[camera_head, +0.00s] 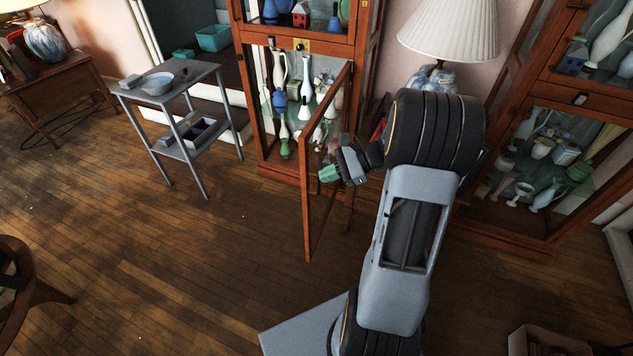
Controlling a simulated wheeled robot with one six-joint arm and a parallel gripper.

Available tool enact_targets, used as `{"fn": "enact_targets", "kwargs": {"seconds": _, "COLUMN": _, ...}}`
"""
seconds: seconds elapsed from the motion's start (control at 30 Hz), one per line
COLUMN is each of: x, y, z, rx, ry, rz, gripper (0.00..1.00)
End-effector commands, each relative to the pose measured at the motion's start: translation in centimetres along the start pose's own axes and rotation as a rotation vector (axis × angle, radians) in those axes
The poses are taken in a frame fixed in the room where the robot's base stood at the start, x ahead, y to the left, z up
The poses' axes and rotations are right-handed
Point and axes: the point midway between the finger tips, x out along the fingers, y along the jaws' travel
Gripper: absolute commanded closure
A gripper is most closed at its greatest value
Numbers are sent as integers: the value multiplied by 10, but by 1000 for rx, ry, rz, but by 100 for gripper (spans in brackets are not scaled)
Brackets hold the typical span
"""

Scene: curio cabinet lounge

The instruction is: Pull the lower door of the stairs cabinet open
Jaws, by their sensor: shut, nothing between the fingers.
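A tall reddish-wood glass cabinet (260,150) stands at the centre back. Its lower door (306,215), a wood frame with a glass pane, stands wide open. It swings out toward me from the cabinet's right side. Vases and small pots show inside the lower compartment. My gripper (329,173), with green fingertips, is shut and empty. It is at the door's pane, right of the free edge; I cannot tell whether it touches the door. My arm hides part of the area right of the cabinet. No stairs show to confirm which cabinet is named.
A second glass cabinet (502,228) stands at right, its lower door seemingly shut. A grey side table (195,80) with a bowl (157,84) stands left of the open cabinet. A lamp (448,30) is behind my arm. The wood floor (200,260) at left centre is clear.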

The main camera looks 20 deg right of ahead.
Motion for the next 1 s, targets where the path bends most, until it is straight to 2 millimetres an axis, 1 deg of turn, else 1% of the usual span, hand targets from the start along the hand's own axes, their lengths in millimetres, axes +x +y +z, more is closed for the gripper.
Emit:
{"fn": "enact_targets", "kwargs": {"seconds": 0.03, "x": -4, "y": -3, "z": -38, "rx": 93, "ry": -64, "rz": -88, "gripper": 100}}
{"fn": "enact_targets", "kwargs": {"seconds": 0.1, "x": -16, "y": -12, "z": -67, "rx": 189, "ry": -146, "rz": -198, "gripper": 100}}
{"fn": "enact_targets", "kwargs": {"seconds": 0.2, "x": -34, "y": -18, "z": -102, "rx": 288, "ry": -241, "rz": -325, "gripper": 100}}
{"fn": "enact_targets", "kwargs": {"seconds": 0.23, "x": -38, "y": -19, "z": -111, "rx": 310, "ry": -265, "rz": -356, "gripper": 100}}
{"fn": "enact_targets", "kwargs": {"seconds": 0.3, "x": -48, "y": -20, "z": -127, "rx": 349, "ry": -309, "rz": -417, "gripper": 100}}
{"fn": "enact_targets", "kwargs": {"seconds": 0.4, "x": -56, "y": -21, "z": -141, "rx": 383, "ry": -350, "rz": -471, "gripper": 100}}
{"fn": "enact_targets", "kwargs": {"seconds": 0.47, "x": -57, "y": -23, "z": -145, "rx": 392, "ry": -364, "rz": -490, "gripper": 100}}
{"fn": "enact_targets", "kwargs": {"seconds": 0.57, "x": -51, "y": -28, "z": -145, "rx": 399, "ry": -373, "rz": -501, "gripper": 100}}
{"fn": "enact_targets", "kwargs": {"seconds": 0.67, "x": -38, "y": -37, "z": -140, "rx": 398, "ry": -374, "rz": -499, "gripper": 100}}
{"fn": "enact_targets", "kwargs": {"seconds": 1.0, "x": 15, "y": -70, "z": -125, "rx": 398, "ry": -372, "rz": -498, "gripper": 100}}
